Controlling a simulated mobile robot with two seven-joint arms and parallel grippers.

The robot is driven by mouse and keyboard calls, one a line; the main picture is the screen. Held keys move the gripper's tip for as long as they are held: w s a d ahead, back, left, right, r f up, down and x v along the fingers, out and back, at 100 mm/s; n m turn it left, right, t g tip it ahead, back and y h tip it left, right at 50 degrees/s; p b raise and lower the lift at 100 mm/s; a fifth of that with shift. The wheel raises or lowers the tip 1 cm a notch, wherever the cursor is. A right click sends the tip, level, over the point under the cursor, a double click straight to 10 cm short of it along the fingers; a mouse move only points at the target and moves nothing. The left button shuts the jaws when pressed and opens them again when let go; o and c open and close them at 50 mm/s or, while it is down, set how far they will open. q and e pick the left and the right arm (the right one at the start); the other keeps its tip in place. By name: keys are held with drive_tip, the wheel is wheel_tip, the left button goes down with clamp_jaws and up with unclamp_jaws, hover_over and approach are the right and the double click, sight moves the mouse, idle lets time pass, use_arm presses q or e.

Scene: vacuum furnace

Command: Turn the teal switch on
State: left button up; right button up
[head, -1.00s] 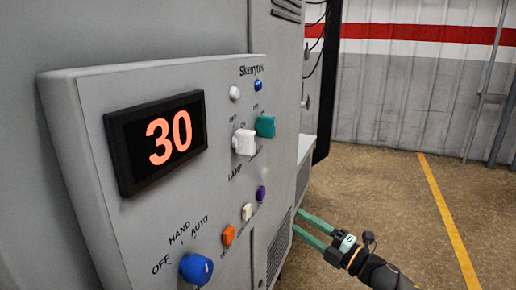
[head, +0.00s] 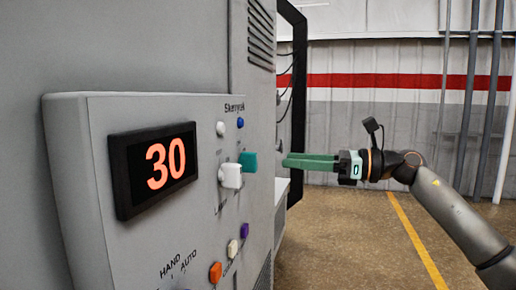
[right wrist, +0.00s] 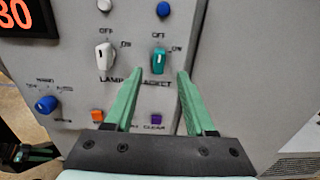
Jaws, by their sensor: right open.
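The teal switch (head: 248,161) is on the grey control panel, to the right of the white lamp switch. In the right wrist view the teal switch (right wrist: 158,61) stands about upright, pointing at the OFF mark, with ON to its upper right and JACKET below. My right gripper (head: 286,160) is level with it in the head view, pointing at the panel, apart from it. In the right wrist view the open, empty fingers (right wrist: 160,75) frame the space just below the teal switch. What looks like my left gripper (right wrist: 35,153) shows small at the lower left there.
The white lamp switch (right wrist: 104,57) is close on the left. Above are a white lamp (head: 220,129) and a blue lamp (head: 240,122). Orange (head: 215,271), cream (head: 232,248) and purple (head: 244,230) buttons sit below. A display (head: 153,168) reads 30. Right of the panel is free.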

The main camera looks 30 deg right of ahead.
sight(257, 158)
drive_tip(key=p+x, duration=0.3)
drive_tip(key=x, duration=0.4)
drive_tip(key=shift+a+r, duration=0.2)
use_arm(q)
drive_tip(key=shift+s+a+r+n+p, duration=0.15)
drive_tip(key=shift+s+a+r+p, duration=0.1)
drive_tip(key=shift+a+r, duration=0.3)
drive_tip(key=shift+s+a+r+n+p, duration=0.15)
drive_tip(key=shift+s+a+r, duration=0.1)
drive_tip(key=shift+a+r, duration=0.25)
use_arm(e)
drive_tip(key=shift+w+a+f, duration=0.2)
drive_tip(key=shift+w+a, duration=0.15)
drive_tip(key=shift+w, duration=0.2)
drive_tip(key=shift+c, duration=0.3)
drive_tip(key=c, duration=0.8)
use_arm(q)
drive_tip(key=shift+w+d+r, duration=0.1)
drive_tip(key=shift+w+r, duration=0.05)
drive_tip(key=shift+w, duration=0.1)
use_arm(e)
clamp_jaws()
use_arm(q)
drive_tip(key=shift+w, duration=0.1)
